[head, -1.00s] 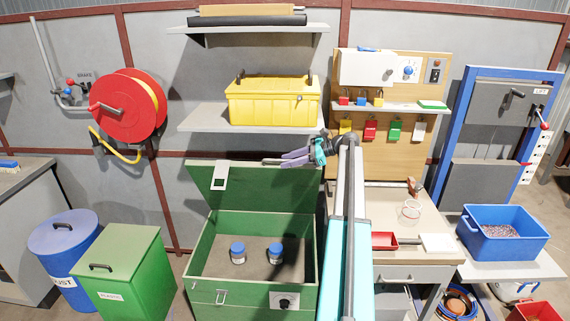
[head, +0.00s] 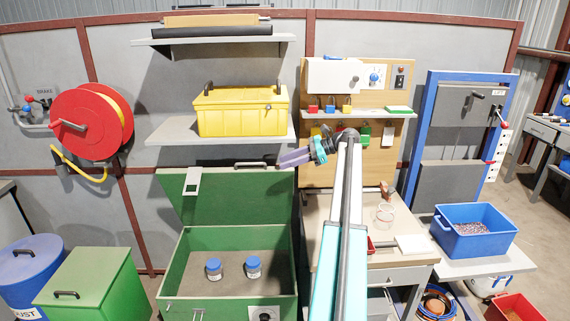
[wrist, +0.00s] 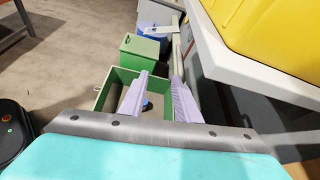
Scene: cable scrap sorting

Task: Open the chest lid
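The green chest (head: 172,280) stands open at lower center in the head view, and also shows in the wrist view (wrist: 101,99). Its lid (head: 230,203) is raised upright at the back, with a dark handle (head: 252,164) on its top edge and a pale latch plate (head: 192,181) on its inner face. Two blue-capped jars (head: 214,269) (head: 253,267) stand inside. My gripper (head: 282,159) is near the lid's upper right corner, just right of the handle. In the wrist view its pale purple fingers (wrist: 160,98) are spread with nothing between them.
A shelf (head: 220,138) with a yellow case (head: 242,112) is above the lid, close beside my gripper in the wrist view. A green bin (head: 88,285) and blue drum (head: 28,270) stand left. A workbench (head: 330,225) and blue crate (head: 470,245) are right.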

